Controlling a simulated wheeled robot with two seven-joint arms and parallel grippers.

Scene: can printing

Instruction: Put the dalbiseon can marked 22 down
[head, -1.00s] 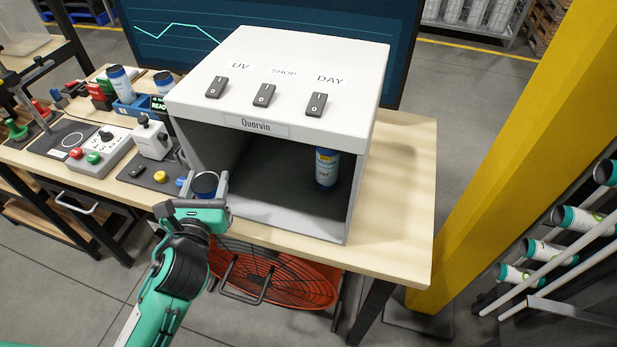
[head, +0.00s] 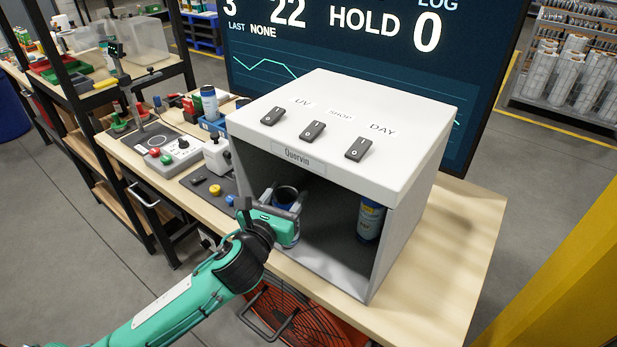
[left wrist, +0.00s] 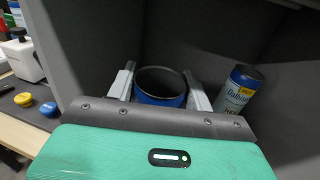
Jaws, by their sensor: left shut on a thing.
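My left gripper (head: 283,203) is at the left part of the open front of the grey-white box (head: 350,110). In the left wrist view its two fingers (left wrist: 159,90) are shut on a blue can (left wrist: 160,99) with a dark, open-looking top, one finger on each side. The held can also shows in the head view (head: 287,196). No number on it can be read, and its base is hidden, so I cannot tell whether it touches the box floor. A second blue and white can (left wrist: 238,92), lettered "Dalbi...", stands inside the box at the right. My right gripper is not in view.
Three black switches (head: 312,131) sit on the box top under UV, SHOP and DAY. The box's side walls stand close on the left. A button panel (head: 170,150) and another can (head: 209,102) are left of the box. Floor inside is free between the cans.

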